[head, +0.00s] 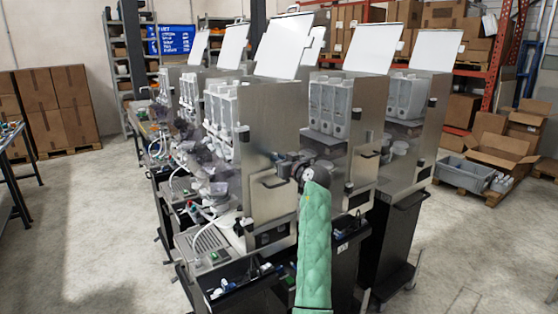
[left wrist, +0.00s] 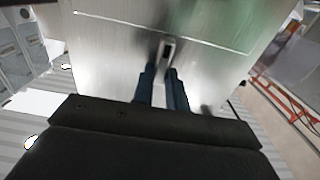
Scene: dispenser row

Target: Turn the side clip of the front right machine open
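The nearest dispensing machine (head: 258,120) has a bare steel side panel and a raised white lid. My left arm, in a green sleeve, reaches up to this side, and my left gripper (head: 284,163) is near the panel's right edge. In the left wrist view the steel panel (left wrist: 110,55) fills the upper part. A small side clip (left wrist: 167,50), upright and grey with a dark slot, stands on it just beyond my left fingertips (left wrist: 162,72). The two dark fingers are apart, with nothing visibly held. I cannot tell whether they touch the clip. My right gripper is not in view.
More machines stand close by, including one just to the right (head: 335,120). A dark tray with small items (head: 245,280) is below the nearest machine. Cardboard boxes (head: 505,150) and a grey crate (head: 465,172) lie at the right. The floor at left is clear.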

